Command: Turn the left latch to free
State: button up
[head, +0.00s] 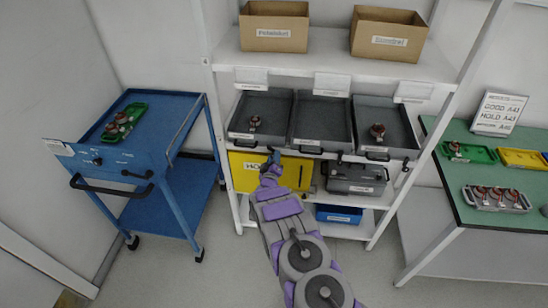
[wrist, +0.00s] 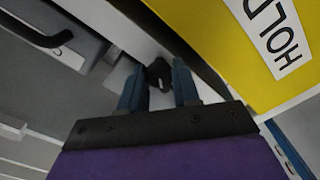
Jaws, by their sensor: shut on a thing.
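My gripper (head: 272,162) reaches to the shelf edge below the left grey tray (head: 262,112), at the top of the yellow HOLD panel (head: 240,177). In the wrist view, the blue fingers of my gripper (wrist: 158,88) stand on both sides of a small dark latch (wrist: 158,72) on the white shelf edge and are shut on it. In the head view my gripper hides this latch. Which way the latch is turned is hard to tell.
More grey trays, the middle (head: 320,118) and the right (head: 385,125), stand on the same shelf. A grey case (head: 355,180) and blue bin (head: 338,214) are below. A blue cart (head: 150,165) stands left, a green table (head: 480,175) right. The floor between is clear.

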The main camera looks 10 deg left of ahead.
jog(key=shift+s+a+f+n+p, duration=0.1)
jog(key=shift+n+p, duration=0.05)
jog(key=shift+n, duration=1.15)
jog(key=shift+w+a+n+p, duration=0.1)
jog(key=shift+n+p, duration=0.1)
jog(key=shift+n, duration=1.1)
jog(key=shift+s+a+f+n+p, duration=0.1)
jog(key=shift+n+p, duration=0.05)
jog(key=shift+n, duration=1.15)
jog(key=o, duration=1)
jog(key=shift+a, duration=0.15)
jog(key=s+p, duration=0.2)
jog(key=s, duration=1.5)
jog(key=shift+a, duration=0.3)
